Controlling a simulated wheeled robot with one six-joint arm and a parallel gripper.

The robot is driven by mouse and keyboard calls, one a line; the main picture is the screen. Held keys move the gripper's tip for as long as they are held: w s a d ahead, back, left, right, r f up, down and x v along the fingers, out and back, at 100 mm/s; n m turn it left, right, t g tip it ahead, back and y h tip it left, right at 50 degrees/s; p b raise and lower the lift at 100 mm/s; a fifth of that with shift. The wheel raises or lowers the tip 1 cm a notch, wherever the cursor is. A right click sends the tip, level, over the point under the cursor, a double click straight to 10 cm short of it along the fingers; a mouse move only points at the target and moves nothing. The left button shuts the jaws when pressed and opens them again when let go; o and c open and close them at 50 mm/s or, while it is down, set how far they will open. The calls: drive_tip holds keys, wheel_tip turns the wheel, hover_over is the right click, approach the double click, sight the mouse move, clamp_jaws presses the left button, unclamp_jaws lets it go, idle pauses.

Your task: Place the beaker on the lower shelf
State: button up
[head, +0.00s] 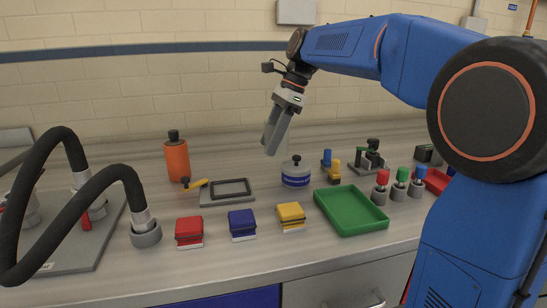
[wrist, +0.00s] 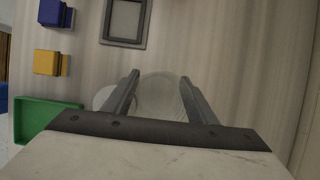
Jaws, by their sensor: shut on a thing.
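My gripper (head: 271,143) is above the bench, pointing down, in the head view. In the wrist view its two fingers (wrist: 160,82) stand apart, with a clear, see-through round vessel (wrist: 160,97), which looks like the beaker, between them. The gripper is shut on it. The beaker cannot be made out in the head view, and its lower part is hidden in the wrist view. I cannot make out the lower shelf in either view.
Below the gripper stand a white and blue jar (head: 296,174) and a grey frame (head: 228,191). An orange bottle (head: 176,160), a green tray (head: 350,209), red (head: 189,232), blue (head: 242,224) and yellow (head: 291,216) blocks and black hoses (head: 100,185) surround them. The back bench strip looks clear.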

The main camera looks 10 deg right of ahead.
drive_tip(key=shift+f, duration=2.55)
drive_tip(key=shift+f, duration=0.15)
drive_tip(key=o, duration=1)
drive_tip(key=shift+o, duration=0.2)
